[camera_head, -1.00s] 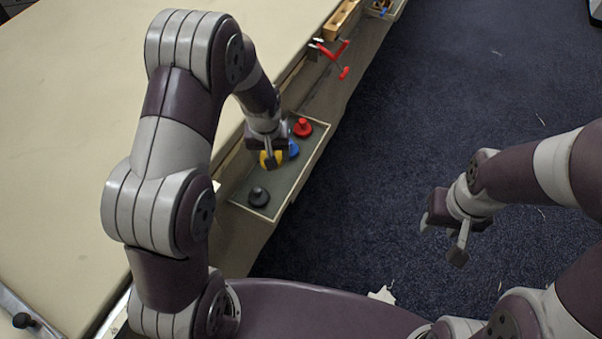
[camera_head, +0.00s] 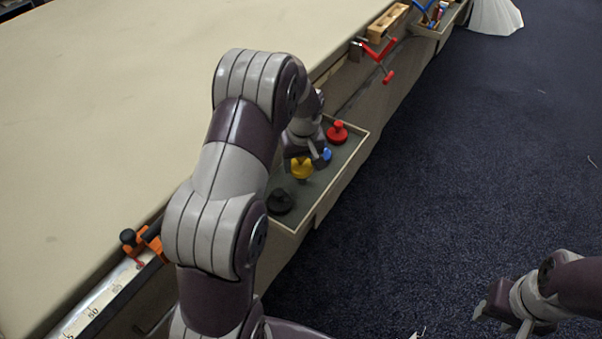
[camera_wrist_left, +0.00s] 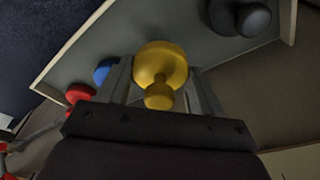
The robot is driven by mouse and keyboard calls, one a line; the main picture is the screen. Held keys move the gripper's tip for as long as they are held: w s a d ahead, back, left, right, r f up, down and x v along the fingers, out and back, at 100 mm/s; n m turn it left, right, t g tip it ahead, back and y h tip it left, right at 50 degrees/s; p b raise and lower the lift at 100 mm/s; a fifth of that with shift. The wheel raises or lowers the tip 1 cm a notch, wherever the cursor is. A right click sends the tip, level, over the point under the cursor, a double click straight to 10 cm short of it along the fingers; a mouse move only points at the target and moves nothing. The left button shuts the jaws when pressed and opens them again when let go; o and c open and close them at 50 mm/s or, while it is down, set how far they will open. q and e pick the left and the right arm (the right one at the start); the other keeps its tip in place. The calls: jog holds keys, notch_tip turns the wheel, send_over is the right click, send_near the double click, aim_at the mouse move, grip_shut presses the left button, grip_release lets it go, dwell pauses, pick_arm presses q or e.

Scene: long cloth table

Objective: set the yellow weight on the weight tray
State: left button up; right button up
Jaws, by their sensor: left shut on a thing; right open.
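The yellow weight (camera_head: 302,168) is a knobbed disc. My left gripper (camera_head: 303,160) is shut on it, over the weight tray (camera_head: 345,181), a shallow grey-floored tray with a pale rim on the table's side. In the left wrist view the yellow weight (camera_wrist_left: 160,68) sits between the two fingers of my left gripper (camera_wrist_left: 160,85), its knob toward the palm. I cannot tell whether its base touches the tray floor. My right gripper (camera_head: 503,312) is open and empty above the carpet at the lower right.
In the tray, a red weight (camera_head: 337,132) and a blue weight (camera_head: 325,155) stand beyond the yellow one, and a black weight (camera_head: 280,201) stands nearer. A red clamp (camera_head: 380,57) and a wooden block (camera_head: 388,22) are farther along the edge. An orange clamp (camera_head: 150,243) is nearer.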

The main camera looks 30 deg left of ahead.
aim_at(301, 172)
pick_arm(q)
notch_tip(301, 172, down, 4)
jog(key=shift+a+f+b, duration=0.1)
jog(key=shift+b, duration=0.35)
jog(key=o, duration=1.4)
jog(key=shift+o, duration=0.2)
jog(key=r, duration=0.4)
jog(key=s+r+p, duration=0.1)
jog(key=r, duration=0.2)
jog(key=d+r+p, duration=0.1)
jog(key=r, duration=0.3)
jog(key=shift+s+d+r, duration=0.1)
jog(key=shift+s+r, duration=0.05)
jog(key=shift+r, duration=0.2)
jog(key=s+d+m, duration=0.4)
jog(key=s+d, duration=0.1)
jog(key=s, duration=0.4)
jog(key=s+d+m+h, duration=0.1)
jog(key=s+d+m, duration=0.3)
jog(key=s, duration=0.5)
jog(key=shift+s+d+f, duration=0.25)
jog(key=shift+s+d, duration=0.05)
jog(key=shift+d, duration=0.6)
